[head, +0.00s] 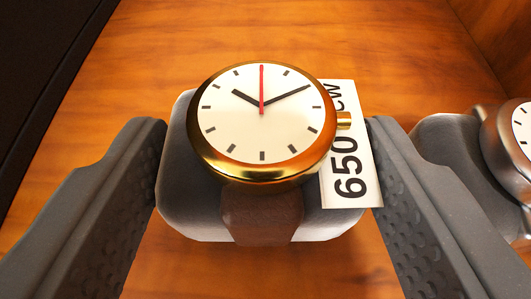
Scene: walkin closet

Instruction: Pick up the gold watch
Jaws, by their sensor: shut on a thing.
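The gold watch (262,113) has a round gold case, a white dial with dark hands and a red hand, and a brown strap. It sits on a grey cushion (190,200), face up, with a white price tag (348,165) at its right side. My gripper (265,185) has one dark textured finger on each side of the cushion. The fingers are shut on the cushion with the watch on it, touching its left side and the tag side at right. The cushion's underside is hidden, so I cannot tell if it rests on the wood.
A second, silver-cased watch (508,140) on a grey cushion (450,145) stands close by on the right, cut off by the frame edge. The wooden surface (300,30) is clear behind the gold watch. A dark edge (40,70) runs along the left, and a wooden wall (505,35) rises at the right.

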